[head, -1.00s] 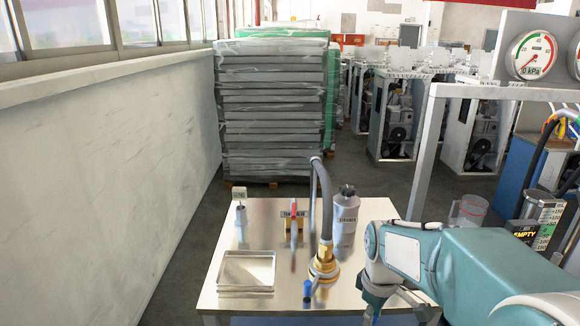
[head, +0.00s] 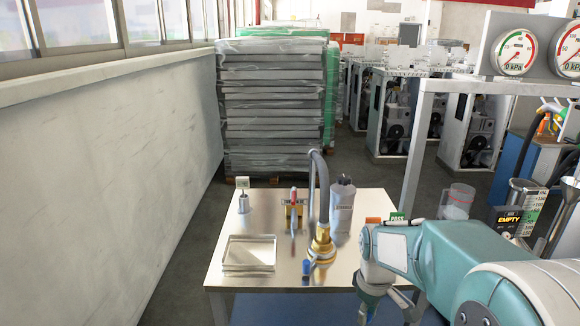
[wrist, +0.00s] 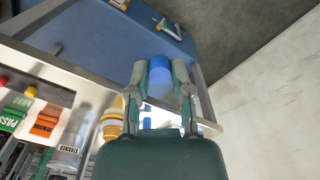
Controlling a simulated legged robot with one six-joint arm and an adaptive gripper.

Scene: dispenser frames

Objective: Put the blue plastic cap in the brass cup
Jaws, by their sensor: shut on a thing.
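My gripper (wrist: 160,85) is shut on a blue plastic cap (wrist: 160,68), which sits between its two fingertips in the wrist view. In the head view my gripper hangs at the right front corner of the metal table (head: 290,210), and its fingertips and the cap are hidden or out of frame. A brass cup-like piece (head: 322,245) stands on the table below a grey hose, left of my gripper. It also shows in the wrist view (wrist: 112,125). Its opening is not clear. A small blue piece (head: 306,267) is beside its foot.
On the table are a clear tray (head: 230,256), a grey labelled bottle (head: 342,204), a yellow stand with a red part (head: 293,207) and a small tagged post (head: 243,202). A clear jug (head: 457,202) and an EMPTY sign (head: 508,222) are at the right. A wall runs along the left.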

